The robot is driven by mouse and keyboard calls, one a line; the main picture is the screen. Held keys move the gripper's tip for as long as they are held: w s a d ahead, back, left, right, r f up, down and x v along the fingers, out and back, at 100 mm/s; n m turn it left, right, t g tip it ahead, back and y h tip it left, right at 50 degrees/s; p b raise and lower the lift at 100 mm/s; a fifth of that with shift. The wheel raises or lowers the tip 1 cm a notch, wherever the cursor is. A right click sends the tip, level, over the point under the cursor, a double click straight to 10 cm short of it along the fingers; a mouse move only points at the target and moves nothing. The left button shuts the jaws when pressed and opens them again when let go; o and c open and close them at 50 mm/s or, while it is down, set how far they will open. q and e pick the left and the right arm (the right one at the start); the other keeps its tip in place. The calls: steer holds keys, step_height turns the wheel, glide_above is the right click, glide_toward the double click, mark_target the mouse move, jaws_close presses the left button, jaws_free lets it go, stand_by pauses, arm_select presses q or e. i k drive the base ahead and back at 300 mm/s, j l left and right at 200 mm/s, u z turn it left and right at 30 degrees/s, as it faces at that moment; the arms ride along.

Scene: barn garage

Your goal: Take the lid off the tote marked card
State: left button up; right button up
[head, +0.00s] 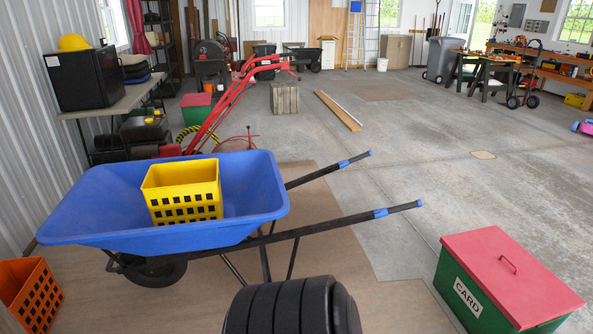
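The tote marked CARD (483,290) stands on the floor at the lower right. It is a green box with a white label reading CARD on its front side. Its red lid (512,262) lies flat on top and covers the opening, so the inside is hidden. A dark red handle (508,264) stands up from the middle of the lid. Neither of my grippers shows in the head view.
A blue wheelbarrow (100,205) holding a yellow crate (183,190) stands left of the tote, its handles pointing right. A black ribbed round object (292,306) is at the bottom centre. An orange crate (35,293) sits far left. Concrete floor behind the tote is clear.

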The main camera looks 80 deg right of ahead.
mark_target(528, 294)
steer(key=z, duration=4.3)
steer(key=i+j+z, duration=0.2)
steer(key=i, duration=0.4)
steer(key=i+j+z, duration=0.25)
steer(key=i+j, duration=0.15)
steer(key=i, duration=0.25)
steer(key=i+j+z, duration=0.2)
steer(key=i+j, duration=0.25)
steer(key=i, duration=0.1)
